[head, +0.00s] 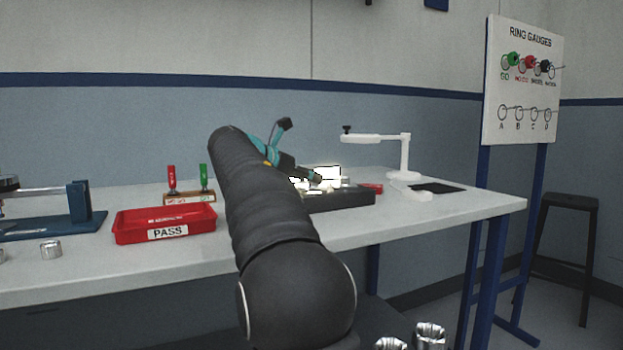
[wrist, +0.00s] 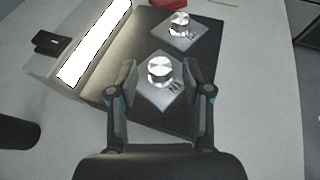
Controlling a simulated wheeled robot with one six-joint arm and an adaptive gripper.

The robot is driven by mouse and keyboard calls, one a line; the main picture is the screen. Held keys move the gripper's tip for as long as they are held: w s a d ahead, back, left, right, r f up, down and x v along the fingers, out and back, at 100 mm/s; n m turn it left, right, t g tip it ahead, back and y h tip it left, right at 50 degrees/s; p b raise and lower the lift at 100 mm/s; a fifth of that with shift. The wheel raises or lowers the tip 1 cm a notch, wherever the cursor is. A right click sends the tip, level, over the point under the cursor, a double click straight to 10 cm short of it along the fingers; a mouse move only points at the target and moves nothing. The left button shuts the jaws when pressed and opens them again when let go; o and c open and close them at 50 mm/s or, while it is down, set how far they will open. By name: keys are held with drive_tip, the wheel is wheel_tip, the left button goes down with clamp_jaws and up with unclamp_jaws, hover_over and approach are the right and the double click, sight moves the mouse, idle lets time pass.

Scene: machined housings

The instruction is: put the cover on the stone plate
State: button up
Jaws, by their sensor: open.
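The dark stone plate (head: 345,200) lies on the white bench, and in the wrist view it is the dark slab (wrist: 208,45). Two light square pieces rest on it in the wrist view, each with a shiny round metal knob on top. The nearer square piece (wrist: 176,98) has its knob (wrist: 160,69) between my fingers; the farther one (wrist: 165,34) lies ahead. I cannot tell which, if either, is the cover. My gripper (wrist: 160,76) is open, fingers either side of the nearer knob with gaps. In the head view my arm partly hides the gripper (head: 312,177).
A bright light panel (wrist: 95,45) stands along the slab's left side. A red PASS tray (head: 166,224), a gauge rack (head: 190,198), a blue-based press (head: 60,220) and a white lamp stand (head: 404,157) share the bench.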

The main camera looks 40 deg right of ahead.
drive_tip(key=p+v, duration=0.1)
drive_tip(key=v, duration=0.8)
drive_tip(key=shift+a+r, duration=0.2)
drive_tip(key=shift+a, duration=0.15)
